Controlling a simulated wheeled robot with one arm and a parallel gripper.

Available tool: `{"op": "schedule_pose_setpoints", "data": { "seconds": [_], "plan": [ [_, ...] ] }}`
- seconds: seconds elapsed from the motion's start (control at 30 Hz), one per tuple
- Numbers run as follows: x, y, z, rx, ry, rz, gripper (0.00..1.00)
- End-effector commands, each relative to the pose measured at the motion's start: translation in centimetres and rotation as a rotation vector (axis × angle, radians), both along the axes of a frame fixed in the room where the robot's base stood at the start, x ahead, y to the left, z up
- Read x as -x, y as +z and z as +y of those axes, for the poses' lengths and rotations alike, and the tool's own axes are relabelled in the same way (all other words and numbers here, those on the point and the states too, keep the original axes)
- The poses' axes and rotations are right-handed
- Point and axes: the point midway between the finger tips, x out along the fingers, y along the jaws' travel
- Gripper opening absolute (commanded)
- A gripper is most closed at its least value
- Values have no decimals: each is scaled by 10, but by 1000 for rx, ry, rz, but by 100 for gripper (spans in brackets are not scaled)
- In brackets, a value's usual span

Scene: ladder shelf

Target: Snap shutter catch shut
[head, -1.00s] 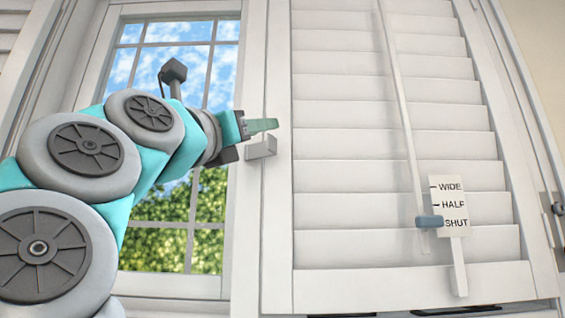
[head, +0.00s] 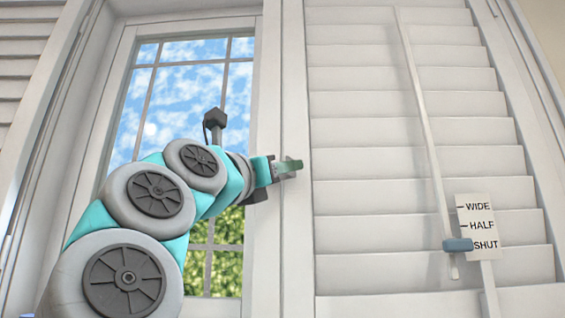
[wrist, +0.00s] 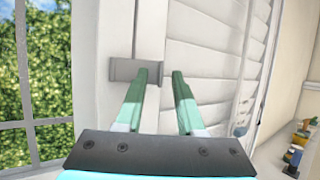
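The shutter catch (wrist: 122,70) is a small grey block with a short bar on the frame stile beside the closed louvred shutter (head: 375,150). In the wrist view, my gripper (wrist: 159,76) has its two green fingers apart. The left fingertip overlaps the catch bar, and the bar's right end shows between the fingers. I cannot tell whether either finger touches it. In the head view, my gripper (head: 290,166) is at the stile left of the shutter and mostly hides the catch.
A tilt rod (head: 425,130) runs down the shutter to a blue-grey slider (head: 458,245) beside SHUT on a label (head: 478,215) marked WIDE, HALF, SHUT. A paned window (head: 190,80) lies left. Small coloured objects (wrist: 295,145) show at lower right in the wrist view.

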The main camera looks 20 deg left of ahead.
Motion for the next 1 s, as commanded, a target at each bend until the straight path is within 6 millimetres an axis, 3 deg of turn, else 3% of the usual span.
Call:
{"op": "schedule_pose_setpoints", "data": {
  "seconds": [0.17,0.5,1.0],
  "plan": [
    [0,0,0,-1,0,-1,38],
    [0,0,0,-1,0,-1,0],
    [0,0,0,0,1,-2,0]
  ]
}}
